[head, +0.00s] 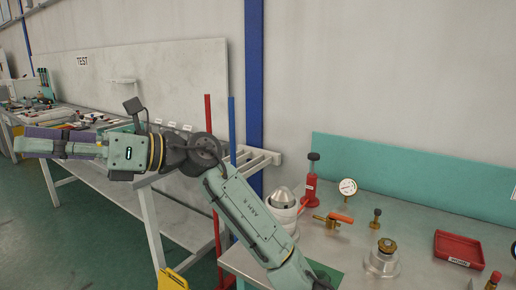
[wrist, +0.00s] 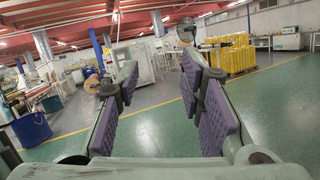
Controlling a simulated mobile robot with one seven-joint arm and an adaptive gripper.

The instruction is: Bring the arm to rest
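My arm (head: 245,212) stretches across the head view from the lower middle up to the left. My gripper (head: 24,140) is at its far end, pointing left, in front of the far workbench in the picture. In the wrist view my gripper (wrist: 158,78) has its two purple-padded fingers well apart.
Red (head: 212,160) and blue (head: 232,130) posts stand behind my arm. Open green floor (wrist: 260,100) shows in the wrist view.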

